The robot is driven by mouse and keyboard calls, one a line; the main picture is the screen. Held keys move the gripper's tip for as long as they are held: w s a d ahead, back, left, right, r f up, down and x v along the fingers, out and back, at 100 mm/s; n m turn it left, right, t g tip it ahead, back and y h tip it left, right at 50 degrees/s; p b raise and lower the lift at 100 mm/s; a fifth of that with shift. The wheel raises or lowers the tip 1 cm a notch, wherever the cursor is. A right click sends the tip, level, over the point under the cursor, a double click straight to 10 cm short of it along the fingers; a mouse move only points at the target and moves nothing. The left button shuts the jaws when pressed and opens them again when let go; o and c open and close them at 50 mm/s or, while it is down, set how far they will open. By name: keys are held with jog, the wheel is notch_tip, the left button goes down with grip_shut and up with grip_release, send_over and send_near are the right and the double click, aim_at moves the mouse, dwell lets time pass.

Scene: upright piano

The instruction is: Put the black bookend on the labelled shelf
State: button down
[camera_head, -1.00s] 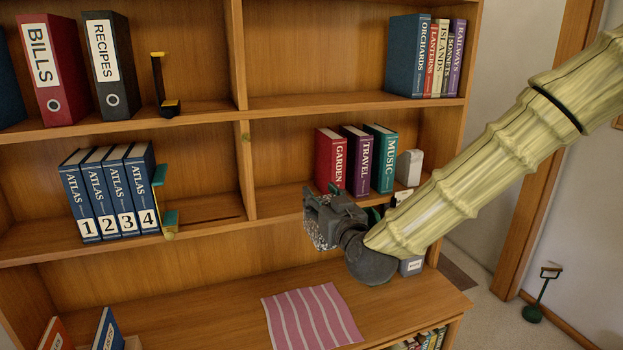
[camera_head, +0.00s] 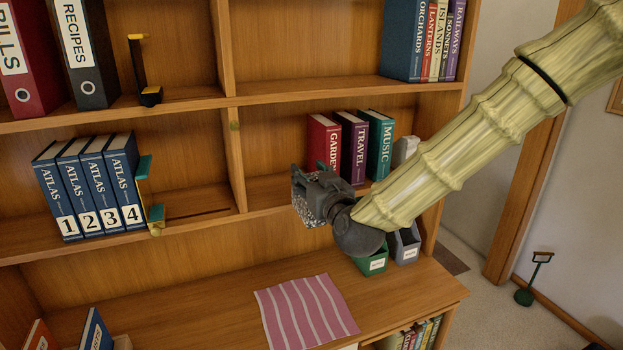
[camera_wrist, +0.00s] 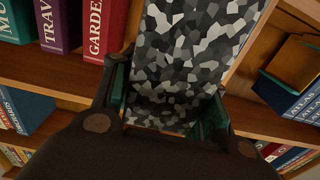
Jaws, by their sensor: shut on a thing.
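My gripper (camera_head: 318,188) is in front of the middle right shelf, below the GARDEN book, and shut on a piece with a black, grey and white mosaic pattern (camera_head: 308,208). In the wrist view this patterned piece (camera_wrist: 190,55) is broad and flat between the fingers (camera_wrist: 165,105). I cannot tell its full shape. A black bookend with yellow edges (camera_head: 139,70) stands on the upper left shelf, right of the RECIPES binder. A green and yellow bookend (camera_head: 146,194) stands right of the ATLAS books. I cannot make out a shelf label.
GARDEN, TRAVEL and MUSIC books (camera_head: 352,146) stand behind my gripper, with a pale block (camera_head: 405,149) beside them. A green box (camera_head: 372,262) and a grey box (camera_head: 405,245) stand on the lower surface. A pink striped cloth (camera_head: 306,310) lies there. Room right of the ATLAS books is free.

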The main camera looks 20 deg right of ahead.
jog(key=w+a+b, duration=0.1)
jog(key=w+a, duration=0.1)
jog(key=w, duration=1.7)
dwell(0.6)
jog(key=shift+a, duration=0.1)
jog(key=shift+f+b, duration=1.15)
jog(key=shift+b, duration=0.1)
dwell(0.8)
